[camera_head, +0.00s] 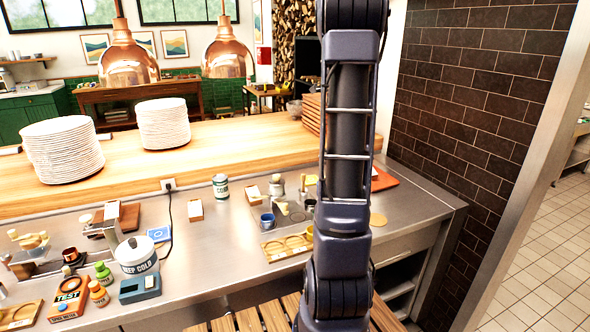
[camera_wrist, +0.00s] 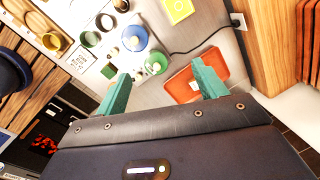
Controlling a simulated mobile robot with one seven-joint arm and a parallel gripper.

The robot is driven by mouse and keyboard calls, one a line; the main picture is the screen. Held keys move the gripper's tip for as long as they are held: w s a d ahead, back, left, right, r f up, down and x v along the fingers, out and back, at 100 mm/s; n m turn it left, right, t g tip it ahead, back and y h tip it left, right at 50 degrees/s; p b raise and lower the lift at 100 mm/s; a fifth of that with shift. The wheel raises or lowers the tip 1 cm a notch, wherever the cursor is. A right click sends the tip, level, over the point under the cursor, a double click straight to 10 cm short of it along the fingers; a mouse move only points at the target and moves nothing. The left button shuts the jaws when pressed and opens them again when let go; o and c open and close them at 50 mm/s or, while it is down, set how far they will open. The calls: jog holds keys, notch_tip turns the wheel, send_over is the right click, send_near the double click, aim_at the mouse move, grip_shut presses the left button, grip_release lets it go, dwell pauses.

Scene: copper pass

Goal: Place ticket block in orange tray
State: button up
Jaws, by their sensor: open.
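The orange tray (camera_head: 387,181) lies at the back right of the steel counter in the head view, partly behind my arm. An orange tray (camera_wrist: 178,88) also shows beside my right-hand finger in the wrist view. A small pale piece (camera_wrist: 193,85) shows on it, partly by the finger; I cannot tell for certain what it is. A small white-faced wooden block (camera_head: 195,210), which looks like a ticket block, stands left of the canister in the head view. My gripper (camera_wrist: 160,88) is open above the counter, with nothing visible between its teal fingers. It is not visible in the head view.
A canister (camera_head: 221,187), a white pot (camera_head: 137,255) and a blue scale (camera_head: 140,288) stand on the counter. A black cable (camera_head: 170,222) crosses the counter. Plate stacks (camera_head: 62,150) stand on the wooden ledge.

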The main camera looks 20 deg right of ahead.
jog(key=s+a+r+n+t, duration=0.1)
jog(key=s+a+r+n, duration=0.1)
jog(key=s+a+n, duration=0.6)
jog(key=s+a+r+n, duration=0.25)
jog(key=s+a, duration=0.35)
jog(key=a, duration=0.4)
jog(key=s+a+f+n+t, duration=0.1)
jog(key=s+a+f+n, duration=0.1)
jog(key=s+a+n, duration=0.3)
jog(key=s+a+f+n, duration=0.3)
jog(key=s+a+n, duration=0.2)
jog(key=s, duration=0.6)
jog(key=shift+s+a+f+n+t, duration=0.25)
jog(key=shift+f+n+t, duration=0.15)
jog(key=shift+n, duration=0.75)
